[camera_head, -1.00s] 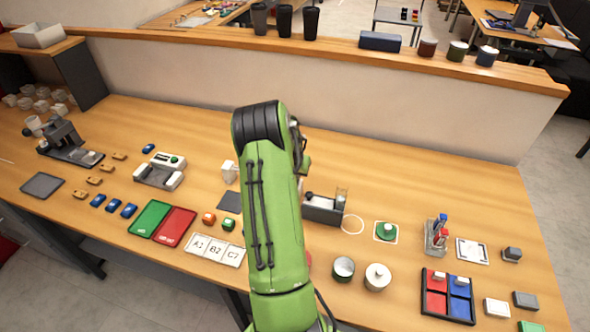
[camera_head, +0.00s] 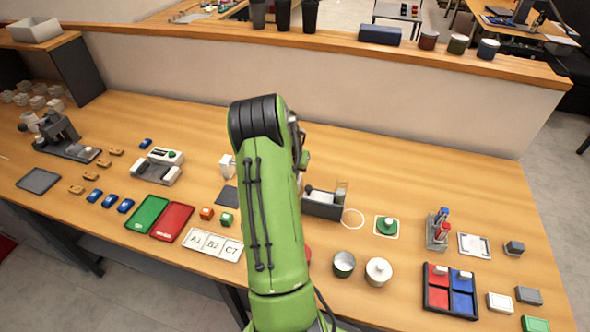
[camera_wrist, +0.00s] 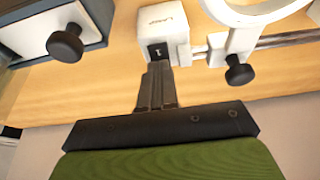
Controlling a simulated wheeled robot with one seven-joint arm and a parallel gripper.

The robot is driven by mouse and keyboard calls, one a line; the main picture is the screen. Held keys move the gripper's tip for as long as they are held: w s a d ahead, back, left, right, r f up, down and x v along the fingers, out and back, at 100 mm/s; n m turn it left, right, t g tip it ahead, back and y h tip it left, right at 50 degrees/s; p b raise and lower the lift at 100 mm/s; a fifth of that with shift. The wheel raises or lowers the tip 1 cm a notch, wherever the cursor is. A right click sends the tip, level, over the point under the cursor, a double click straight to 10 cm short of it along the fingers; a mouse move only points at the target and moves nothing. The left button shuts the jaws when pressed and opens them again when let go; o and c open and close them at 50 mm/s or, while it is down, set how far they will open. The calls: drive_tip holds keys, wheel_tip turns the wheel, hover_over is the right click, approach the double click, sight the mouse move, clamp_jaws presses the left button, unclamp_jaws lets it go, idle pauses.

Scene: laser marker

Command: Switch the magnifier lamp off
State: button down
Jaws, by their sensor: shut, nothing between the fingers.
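In the wrist view, the magnifier lamp has a white block (camera_wrist: 168,27) marked LAMP. A small black switch (camera_wrist: 159,52) with a light mark sits on its near face. The lamp's white ring (camera_wrist: 250,14) is cut off at the top right, with a rod and black knob (camera_wrist: 240,73) below it. My gripper (camera_wrist: 157,66) is shut and empty, its fingertips right at the switch's lower edge. I cannot tell whether they touch or press it. In the head view my green arm hides the gripper and most of what lies behind it.
A grey box with a black knob (camera_wrist: 65,43) stands left of the lamp block in the wrist view. In the head view, a dark holder (camera_head: 322,206) stands right of my arm, and a white device (camera_head: 159,167) stands to the left.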

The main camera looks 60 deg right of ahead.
drive_tip(key=shift+s+a+f+y, duration=0.1)
drive_tip(key=shift+a+f+y, duration=0.2)
drive_tip(key=shift+a+f, duration=0.35)
drive_tip(key=shift+a+r, duration=0.1)
drive_tip(key=shift+r, duration=0.4)
drive_tip(key=r+p, duration=0.2)
drive_tip(key=r, duration=0.2)
drive_tip(key=shift+w, duration=0.2)
drive_tip(key=v, duration=1)
drive_tip(key=shift+s, duration=0.25)
